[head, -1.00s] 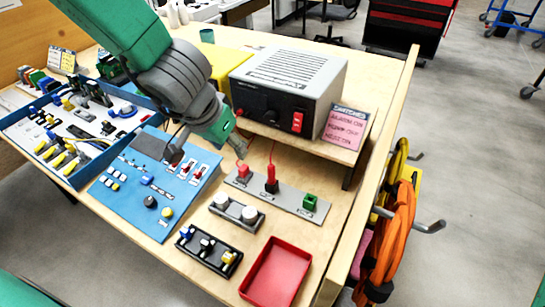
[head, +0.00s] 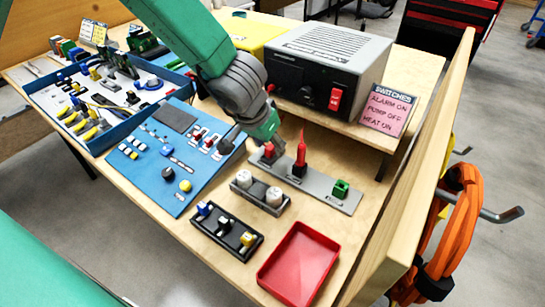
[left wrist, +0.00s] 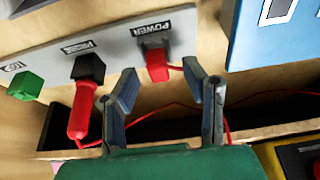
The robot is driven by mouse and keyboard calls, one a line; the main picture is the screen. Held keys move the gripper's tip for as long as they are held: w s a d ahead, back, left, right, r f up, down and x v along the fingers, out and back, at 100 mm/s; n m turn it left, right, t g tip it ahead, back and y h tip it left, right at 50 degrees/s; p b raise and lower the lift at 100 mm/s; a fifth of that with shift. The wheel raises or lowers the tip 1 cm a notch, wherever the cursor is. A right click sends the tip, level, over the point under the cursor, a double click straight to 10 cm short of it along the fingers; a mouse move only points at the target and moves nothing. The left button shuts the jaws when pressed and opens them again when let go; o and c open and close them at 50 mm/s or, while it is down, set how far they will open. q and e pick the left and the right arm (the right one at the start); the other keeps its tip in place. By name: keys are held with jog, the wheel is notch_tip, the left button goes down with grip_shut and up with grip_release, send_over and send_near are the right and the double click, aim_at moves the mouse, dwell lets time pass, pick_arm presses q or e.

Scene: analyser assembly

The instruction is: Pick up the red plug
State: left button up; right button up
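A grey connector strip (head: 325,188) lies on the wooden table. It carries a red block-shaped plug (left wrist: 157,62) at the "POWER" label, a tall red plug (head: 301,150) in a black block at the middle, and a green block (head: 341,189) at the other end. My left gripper (left wrist: 159,72) is open and empty, with the block-shaped red plug ahead between its fingertips; contact is not visible. In the head view this plug (head: 268,154) is partly hidden by the gripper. The tall red plug (left wrist: 80,117) stands outside the fingers. My right gripper is not in view.
A grey power unit (head: 328,72) stands on a raised shelf behind the strip, with a pink switches sign (head: 387,108) beside it. A blue panel (head: 165,190) is left. A two-knob block (head: 260,190), a black switch block (head: 226,232) and a red tray (head: 299,266) are in front.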

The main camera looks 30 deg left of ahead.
aim_at(270, 146)
pick_arm(q)
jog(key=shift+w+a+f, duration=0.15)
jog(key=shift+f, duration=0.25)
jog(key=shift+w+a+f, duration=0.1)
jog(key=shift+a+f, duration=0.05)
jog(key=shift+f, duration=0.25)
jog(key=shift+a, duration=0.15)
jog(key=shift+r, duration=0.1)
jog(key=shift+d, duration=0.25)
jog(key=shift+c, duration=0.8)
jog(key=shift+d+r, duration=0.1)
jog(key=shift+d, duration=0.2)
jog(key=c, duration=0.7)
jog(key=shift+d, duration=0.3)
jog(key=shift+a, duration=0.5)
grip_shut()
jog(key=r+p, duration=0.6)
jog(key=r, duration=0.3)
jog(key=shift+d+r, duration=0.2)
jog(key=shift+a+r, duration=0.15)
jog(key=shift+r, duration=0.15)
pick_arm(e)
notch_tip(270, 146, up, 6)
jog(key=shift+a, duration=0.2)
